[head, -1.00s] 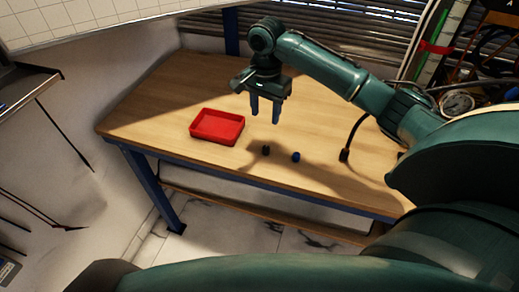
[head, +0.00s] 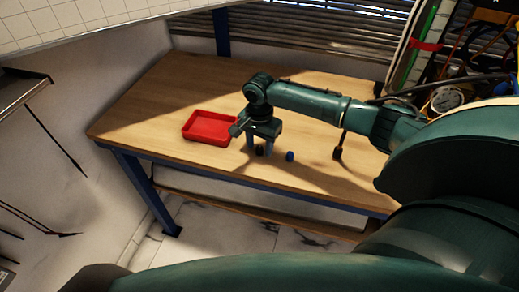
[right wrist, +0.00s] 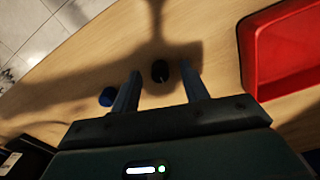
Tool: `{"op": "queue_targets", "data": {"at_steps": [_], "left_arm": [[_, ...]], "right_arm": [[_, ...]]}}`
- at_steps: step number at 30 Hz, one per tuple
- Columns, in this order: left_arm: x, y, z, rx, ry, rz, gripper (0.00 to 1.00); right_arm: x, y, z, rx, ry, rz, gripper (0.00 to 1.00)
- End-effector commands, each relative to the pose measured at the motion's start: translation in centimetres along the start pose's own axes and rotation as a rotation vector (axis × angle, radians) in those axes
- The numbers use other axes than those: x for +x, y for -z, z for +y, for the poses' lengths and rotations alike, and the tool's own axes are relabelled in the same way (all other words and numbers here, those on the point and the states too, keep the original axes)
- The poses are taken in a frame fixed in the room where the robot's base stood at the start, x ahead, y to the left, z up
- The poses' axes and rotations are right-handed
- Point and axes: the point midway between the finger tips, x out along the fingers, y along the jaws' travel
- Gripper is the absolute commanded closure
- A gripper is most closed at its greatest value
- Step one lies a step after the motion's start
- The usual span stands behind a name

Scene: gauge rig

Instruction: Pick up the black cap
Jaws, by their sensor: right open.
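The black cap (right wrist: 160,71) stands on the wooden table between the two fingertips of my right gripper (right wrist: 164,80) in the right wrist view. The fingers are open, with a gap on either side of the cap. In the head view the right gripper (head: 260,148) is low over the table, and the black cap (head: 260,151) shows as a dark spot between its fingers. A blue cap (head: 290,156) stands just right of the gripper; it also shows in the right wrist view (right wrist: 107,97), outside the left finger. My left gripper is not in view.
A red tray (head: 208,127) stands on the table (head: 160,95), left of the right gripper; it is at the right in the right wrist view (right wrist: 285,50). A gauge (head: 443,99) with a dark hose is at the right. The table's left part is clear.

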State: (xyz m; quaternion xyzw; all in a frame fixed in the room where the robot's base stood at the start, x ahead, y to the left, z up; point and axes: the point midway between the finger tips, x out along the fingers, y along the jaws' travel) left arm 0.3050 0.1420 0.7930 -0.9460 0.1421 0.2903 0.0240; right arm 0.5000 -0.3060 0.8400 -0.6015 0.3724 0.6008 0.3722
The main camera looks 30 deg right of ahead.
Motion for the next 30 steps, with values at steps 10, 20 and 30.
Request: {"op": "queue_targets", "data": {"at_steps": [10, 20, 30], "left_arm": [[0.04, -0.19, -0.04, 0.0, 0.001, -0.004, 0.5], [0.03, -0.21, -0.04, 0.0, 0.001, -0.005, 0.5], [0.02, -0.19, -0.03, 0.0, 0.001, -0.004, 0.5]], "right_arm": [[-0.01, -0.02, 0.0, 0.0, 0.0, 0.0, 0.69], [-0.03, -0.01, 0.0, 0.0, 0.0, 0.0, 0.96], [-0.28, 0.0, -0.02, 0.0, 0.001, 0.0, 1.0]]}}
